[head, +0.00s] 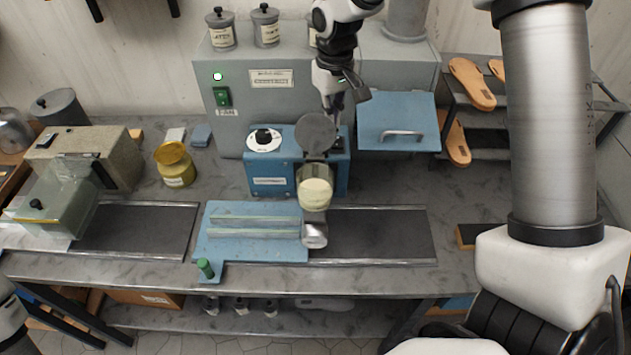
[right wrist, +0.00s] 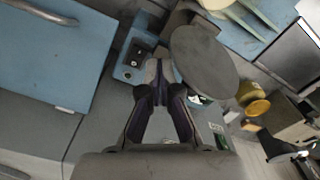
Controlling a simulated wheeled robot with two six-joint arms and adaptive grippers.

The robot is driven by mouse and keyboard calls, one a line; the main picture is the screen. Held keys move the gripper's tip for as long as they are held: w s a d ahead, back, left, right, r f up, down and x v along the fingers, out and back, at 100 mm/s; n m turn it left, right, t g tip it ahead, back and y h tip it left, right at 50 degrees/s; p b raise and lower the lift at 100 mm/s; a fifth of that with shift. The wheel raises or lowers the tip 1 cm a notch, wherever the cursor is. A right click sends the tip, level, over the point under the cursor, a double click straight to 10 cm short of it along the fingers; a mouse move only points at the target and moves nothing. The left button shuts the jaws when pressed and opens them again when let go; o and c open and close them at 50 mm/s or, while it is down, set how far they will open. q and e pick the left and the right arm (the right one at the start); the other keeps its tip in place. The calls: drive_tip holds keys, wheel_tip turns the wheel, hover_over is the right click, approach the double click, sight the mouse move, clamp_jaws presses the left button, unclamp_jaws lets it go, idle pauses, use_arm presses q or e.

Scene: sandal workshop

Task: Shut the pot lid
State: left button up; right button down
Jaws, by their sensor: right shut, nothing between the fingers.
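The pot (head: 314,190) sits at the front of the blue machine in the middle of the bench, with pale yellow contents showing. Its round grey lid (head: 316,130) stands raised on the hinge at the pot's back; in the right wrist view the lid (right wrist: 205,62) is a dark disc. My right gripper (head: 336,113) is shut and empty, pointing down just behind and to the right of the raised lid. In the right wrist view its fingertips (right wrist: 160,78) are beside the lid; I cannot tell whether they touch it. My left gripper is out of view.
The blue machine (head: 270,181) has a white dial on its left. A blue hinged panel with a handle (head: 395,120) is to the right of the gripper. A grey cabinet (head: 225,70) stands behind. A yellow jar (head: 175,165) stands to the left.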

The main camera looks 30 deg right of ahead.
sight(332, 139)
drive_tip(key=shift+s+a, duration=0.55)
drive_tip(key=shift+s, duration=0.3)
drive_tip(key=shift+s+a, duration=0.5)
drive_tip(key=shift+s, duration=0.3)
wheel_tip(332, 139, up, 5)
drive_tip(key=p, duration=0.4)
drive_tip(key=shift+f, duration=0.1)
drive_tip(key=shift+r+b, duration=0.25)
drive_tip(key=shift+b, duration=0.05)
drive_tip(key=shift+r, duration=0.4)
